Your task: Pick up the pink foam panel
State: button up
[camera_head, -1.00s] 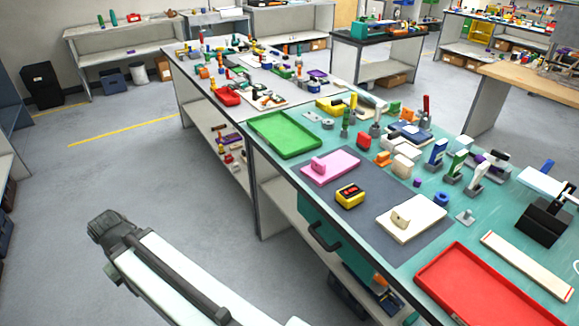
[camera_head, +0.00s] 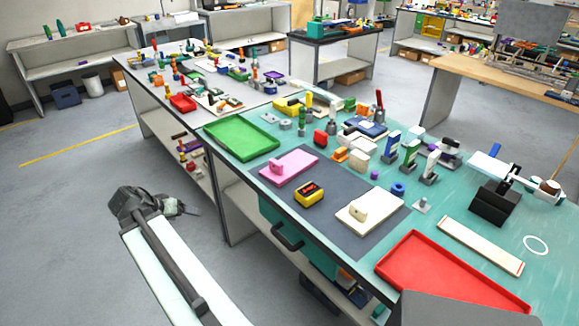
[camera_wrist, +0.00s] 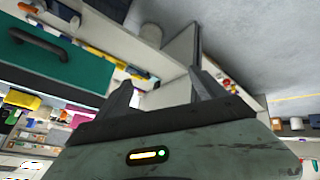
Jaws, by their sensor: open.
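The pink foam panel (camera_head: 289,166) lies flat on the grey mat (camera_head: 333,219) on the teal bench top, with a small pink knob on it. My gripper (camera_head: 180,207) hangs in the air beyond the bench's left edge, below and left of the panel. The wrist view shows its two dark fingers (camera_wrist: 160,90) spread apart with nothing between them. The panel does not show in the wrist view, which faces the side of the bench and its teal drawer (camera_wrist: 50,62).
A green tray (camera_head: 241,138) is behind the pink panel, and a red tray (camera_head: 450,280) is at the front right. A dark drawer handle (camera_head: 287,238) juts from the bench side.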

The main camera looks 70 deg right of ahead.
aim_at(276, 163)
jog(key=s+d+r+m+g+h, duration=0.1)
jog(key=s+d+r+m, duration=0.2)
jog(key=s+d, duration=0.4)
jog(key=s+d+r+m+g+h, duration=0.1)
jog(key=s+d+r+m+g, duration=0.1)
jog(key=s+d, duration=0.6)
jog(key=s+d+r+m+g+h, duration=0.2)
jog(key=s+d+r+m, duration=0.2)
jog(key=s+d, duration=0.3)
jog(key=shift+s+d+r+m, duration=0.2)
jog(key=shift+s+m, duration=0.05)
jog(key=shift+m, duration=0.05)
jog(key=shift+b+x, duration=0.6)
jog(key=shift+x, duration=0.75)
jog(key=x, duration=0.1)
jog(key=b+x, duration=0.1)
jog(key=x, duration=0.1)
jog(key=b+x, duration=0.1)
jog(key=shift+w+d+f, duration=0.15)
jog(key=shift+w+f, duration=0.15)
jog(key=shift+f, duration=0.05)
jog(key=shift+s+d, duration=0.25)
jog(key=shift+d, duration=0.1)
jog(key=c, duration=1.5)
notch_tip(276, 163, up, 10)
jog(key=p, duration=0.9)
jog(key=shift+p, duration=0.4)
jog(key=shift+c, duration=0.2)
